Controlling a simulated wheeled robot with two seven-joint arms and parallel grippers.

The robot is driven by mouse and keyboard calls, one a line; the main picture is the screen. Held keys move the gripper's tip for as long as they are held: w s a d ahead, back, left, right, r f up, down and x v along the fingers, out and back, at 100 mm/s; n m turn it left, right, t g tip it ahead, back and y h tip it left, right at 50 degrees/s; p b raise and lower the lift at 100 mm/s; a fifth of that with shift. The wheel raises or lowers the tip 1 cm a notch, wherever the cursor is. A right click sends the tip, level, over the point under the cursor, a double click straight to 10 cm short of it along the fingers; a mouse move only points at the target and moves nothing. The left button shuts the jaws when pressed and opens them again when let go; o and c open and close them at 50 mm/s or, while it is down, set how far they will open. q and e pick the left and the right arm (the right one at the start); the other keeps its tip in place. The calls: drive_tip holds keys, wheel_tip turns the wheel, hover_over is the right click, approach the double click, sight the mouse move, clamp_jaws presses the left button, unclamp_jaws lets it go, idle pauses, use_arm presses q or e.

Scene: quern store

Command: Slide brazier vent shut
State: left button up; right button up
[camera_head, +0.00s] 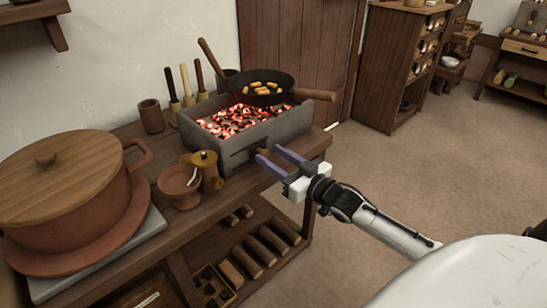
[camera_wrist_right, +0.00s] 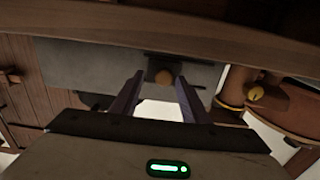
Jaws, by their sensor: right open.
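The grey brazier (camera_head: 280,131) full of glowing coals stands on the wooden bench. A dark vent (camera_head: 238,156) with a small brown knob (camera_head: 263,151) is on its front face. In the right wrist view the knob (camera_wrist_right: 164,77) stands out from the dark vent slide (camera_wrist_right: 182,68). My right gripper (camera_head: 267,153) is open at the brazier's front, its two purple fingers on either side of the knob. In the right wrist view the gripper (camera_wrist_right: 160,82) shows a gap beside the knob; I cannot tell whether either finger touches it. My left gripper is out of view.
A black pan (camera_head: 265,84) with food sits over the coals. A brown jug (camera_head: 207,170) and a clay bowl (camera_head: 180,184) stand left of the gripper. A large lidded pot (camera_head: 75,220) is farther left. Open floor (camera_head: 400,180) lies to the right.

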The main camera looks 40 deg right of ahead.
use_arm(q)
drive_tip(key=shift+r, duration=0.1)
use_arm(e)
drive_tip(key=shift+s, duration=0.35)
use_arm(q)
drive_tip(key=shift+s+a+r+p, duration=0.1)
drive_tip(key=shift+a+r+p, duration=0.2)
drive_tip(key=shift+p, duration=0.9)
use_arm(e)
drive_tip(key=s, duration=0.9)
drive_tip(key=shift+s+d, duration=0.3)
drive_tip(key=shift+d, duration=0.1)
